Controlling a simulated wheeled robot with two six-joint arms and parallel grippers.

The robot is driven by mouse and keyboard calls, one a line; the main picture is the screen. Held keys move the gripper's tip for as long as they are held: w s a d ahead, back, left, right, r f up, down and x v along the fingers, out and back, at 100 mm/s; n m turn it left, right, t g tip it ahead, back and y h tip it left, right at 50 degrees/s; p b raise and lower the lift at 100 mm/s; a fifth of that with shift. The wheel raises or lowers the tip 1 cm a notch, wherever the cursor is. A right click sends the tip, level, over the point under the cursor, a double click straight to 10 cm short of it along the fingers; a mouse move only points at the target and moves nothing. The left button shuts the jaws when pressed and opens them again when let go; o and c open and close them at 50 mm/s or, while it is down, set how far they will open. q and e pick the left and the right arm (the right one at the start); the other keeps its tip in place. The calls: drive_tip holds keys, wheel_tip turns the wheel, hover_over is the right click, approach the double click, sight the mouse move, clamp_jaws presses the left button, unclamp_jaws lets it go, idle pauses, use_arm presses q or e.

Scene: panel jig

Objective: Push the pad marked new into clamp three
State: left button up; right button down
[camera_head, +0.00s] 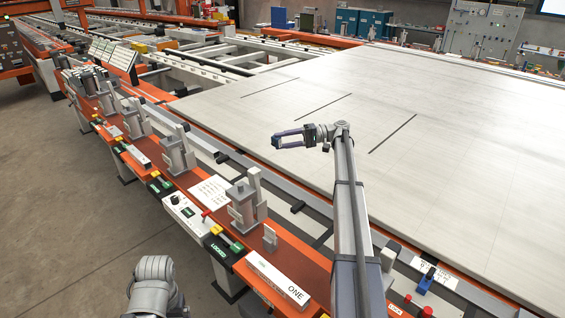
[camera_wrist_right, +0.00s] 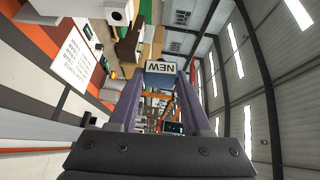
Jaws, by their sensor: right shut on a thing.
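In the right wrist view, a pad marked NEW (camera_wrist_right: 160,68), its lettering upside down, sits between the fingertips of my right gripper. My right gripper (camera_head: 280,141) is shut on it, raised above the panel's left edge and pointing left in the head view. The pad cannot be made out in the head view. Several grey clamps stand along the orange rail: a near one (camera_head: 245,206), one beyond it (camera_head: 178,152) and another farther off (camera_head: 135,120). Only a plate reading ONE (camera_head: 280,280) is legible, so which is clamp three is unclear.
A small grey block (camera_head: 269,238) stands on the rail between the near clamp and the ONE plate. A LOCKED label (camera_head: 217,249) sits beside a yellow and red handle. The large pale panel (camera_head: 440,140) fills the right.

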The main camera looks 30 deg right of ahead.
wheel_tip(320, 180, down, 8)
drive_tip(key=b, duration=0.6)
drive_tip(key=shift+r+b, duration=0.2)
drive_tip(key=shift+b, duration=0.2)
drive_tip(key=shift+d, duration=0.1)
drive_tip(key=shift+s+a+f, duration=0.1)
drive_tip(key=shift+s+a, duration=0.25)
drive_tip(key=shift+a, duration=0.55)
drive_tip(key=shift+s+a+f, duration=0.1)
drive_tip(key=shift+s+a, duration=0.2)
drive_tip(key=shift+a, duration=0.65)
drive_tip(key=shift+s+a+f, duration=0.1)
drive_tip(key=shift+s+a, duration=0.25)
drive_tip(key=shift+a, duration=0.55)
drive_tip(key=shift+s+a+b, duration=0.2)
drive_tip(key=shift+a, duration=0.35)
drive_tip(key=shift+s+a+b, duration=0.15)
drive_tip(key=shift+a, duration=0.4)
drive_tip(key=shift+c, duration=1.3)
unclamp_jaws()
